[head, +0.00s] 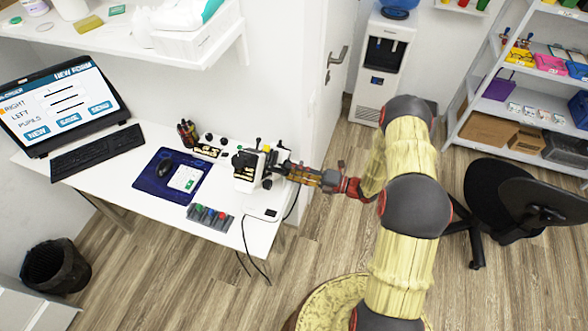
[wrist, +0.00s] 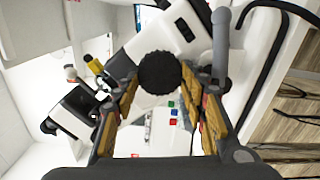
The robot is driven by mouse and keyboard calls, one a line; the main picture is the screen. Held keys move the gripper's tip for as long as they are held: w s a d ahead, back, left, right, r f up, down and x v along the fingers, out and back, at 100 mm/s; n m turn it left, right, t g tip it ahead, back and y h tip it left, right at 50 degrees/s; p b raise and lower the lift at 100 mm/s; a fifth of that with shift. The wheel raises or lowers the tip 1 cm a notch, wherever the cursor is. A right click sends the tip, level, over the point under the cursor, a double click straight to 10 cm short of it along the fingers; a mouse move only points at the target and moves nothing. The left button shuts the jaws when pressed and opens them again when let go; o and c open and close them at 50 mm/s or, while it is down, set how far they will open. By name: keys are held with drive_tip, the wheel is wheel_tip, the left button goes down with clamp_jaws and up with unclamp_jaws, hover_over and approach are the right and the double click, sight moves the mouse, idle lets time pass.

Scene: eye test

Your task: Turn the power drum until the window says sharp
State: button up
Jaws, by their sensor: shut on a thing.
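The white eye-test instrument (head: 245,182) stands near the right end of the white desk. In the wrist view its white body (wrist: 150,45) is close and tilted in the picture. The black ribbed power drum (wrist: 160,73) lies between the fingertips of my gripper (wrist: 163,86). My gripper (head: 291,174) is shut on the drum from the right side of the instrument. A small dark window (wrist: 186,30) shows on the white body. I cannot read any word in it.
A laptop (head: 65,105), a keyboard (head: 97,151), a blue mat (head: 150,187) and a rack with coloured pieces (head: 210,218) lie on the desk (head: 120,200). A black cable (head: 247,245) hangs off the front edge. A black chair (head: 490,195) stands at right.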

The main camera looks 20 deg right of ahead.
idle(0.4)
drive_tip(key=o, duration=1.1)
drive_tip(key=shift+o, duration=0.4)
drive_tip(key=shift+d, duration=0.1)
drive_tip(key=v, duration=0.8)
drive_tip(key=shift+w, duration=0.1)
